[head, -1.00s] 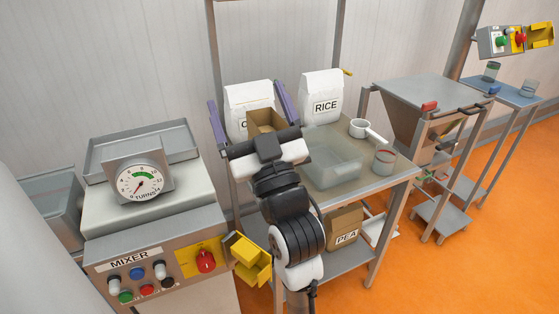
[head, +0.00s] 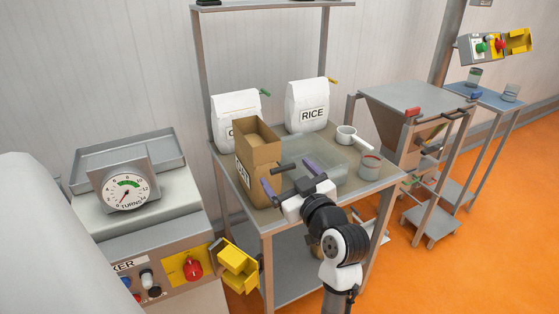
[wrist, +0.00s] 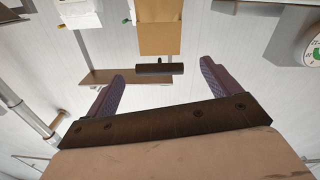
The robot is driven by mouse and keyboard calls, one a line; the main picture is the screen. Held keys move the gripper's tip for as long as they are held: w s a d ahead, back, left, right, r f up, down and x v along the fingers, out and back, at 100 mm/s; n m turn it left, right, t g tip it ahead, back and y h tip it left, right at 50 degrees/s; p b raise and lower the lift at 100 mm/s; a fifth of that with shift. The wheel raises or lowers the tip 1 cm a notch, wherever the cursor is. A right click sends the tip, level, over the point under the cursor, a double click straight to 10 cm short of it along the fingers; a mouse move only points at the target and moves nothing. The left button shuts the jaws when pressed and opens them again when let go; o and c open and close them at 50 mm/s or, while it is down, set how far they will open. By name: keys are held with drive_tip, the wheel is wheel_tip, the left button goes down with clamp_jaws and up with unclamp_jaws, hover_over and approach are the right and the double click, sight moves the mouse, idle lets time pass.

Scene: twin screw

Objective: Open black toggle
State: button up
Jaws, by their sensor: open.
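A black bar-shaped piece, which looks like the black toggle (head: 284,168), shows beside the open brown paper bag (head: 257,150) on the table. It also shows in the wrist view (wrist: 160,69), just at the bag's edge. My gripper (head: 288,178) is low in front of the bag, with its purple fingers spread. In the wrist view the fingers (wrist: 162,68) are open to either side of the black piece, with a gap on both sides. Whether the piece is attached to the bag cannot be told.
The steel table (head: 218,160) also bears a RICE bag (head: 308,105), another white bag (head: 235,108), a clear bin (head: 325,160), a scoop (head: 346,134) and a cup (head: 369,166). The mixer panel (head: 170,275) and a yellow guard (head: 237,265) stand at left.

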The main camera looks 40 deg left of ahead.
sight(285, 171)
drive_tip(key=p+x, duration=0.1)
drive_tip(key=x, duration=0.4)
